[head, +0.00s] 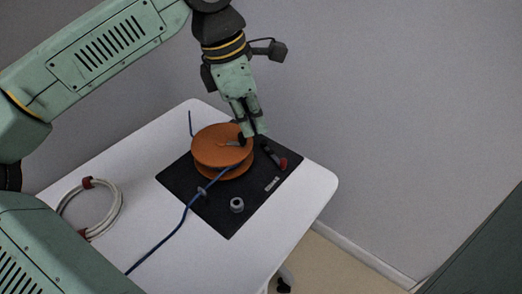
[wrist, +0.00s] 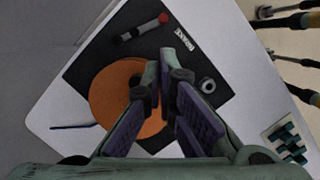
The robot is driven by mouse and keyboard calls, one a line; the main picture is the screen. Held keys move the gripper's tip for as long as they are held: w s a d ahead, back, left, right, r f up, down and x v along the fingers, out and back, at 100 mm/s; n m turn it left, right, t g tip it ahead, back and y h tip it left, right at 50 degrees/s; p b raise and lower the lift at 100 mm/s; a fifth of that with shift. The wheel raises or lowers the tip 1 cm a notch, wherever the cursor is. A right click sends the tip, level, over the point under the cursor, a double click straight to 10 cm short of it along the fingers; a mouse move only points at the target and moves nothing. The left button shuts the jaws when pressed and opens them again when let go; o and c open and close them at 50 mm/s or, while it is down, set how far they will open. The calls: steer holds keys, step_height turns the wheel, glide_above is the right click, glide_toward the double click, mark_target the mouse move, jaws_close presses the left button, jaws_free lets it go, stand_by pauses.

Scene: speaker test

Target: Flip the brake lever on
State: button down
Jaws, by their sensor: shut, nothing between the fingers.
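The brake lever (head: 271,154) is a short black bar with a red tip, on the black base panel (head: 216,212) beside the orange spool (head: 211,153). In the wrist view the lever (wrist: 143,29) lies near the panel's far edge, its red tip near a white label (wrist: 187,39). My gripper (head: 254,133) is shut and empty. It points down above the spool's edge, to the left of the lever in the head view. In the wrist view the fingertips (wrist: 166,65) are apart from the lever and cover part of the spool (wrist: 116,91).
A blue cable (head: 181,222) runs from the spool across the white table (head: 169,261). A small grey ring-shaped part (head: 237,205) stands on the panel. A pale cable coil (head: 118,207) lies at left. The table's right corner is clear.

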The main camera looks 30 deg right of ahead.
mark_target(277, 157)
steer(key=x, duration=1)
steer(key=shift+p, duration=0.3)
steer(key=shift+w, duration=0.1)
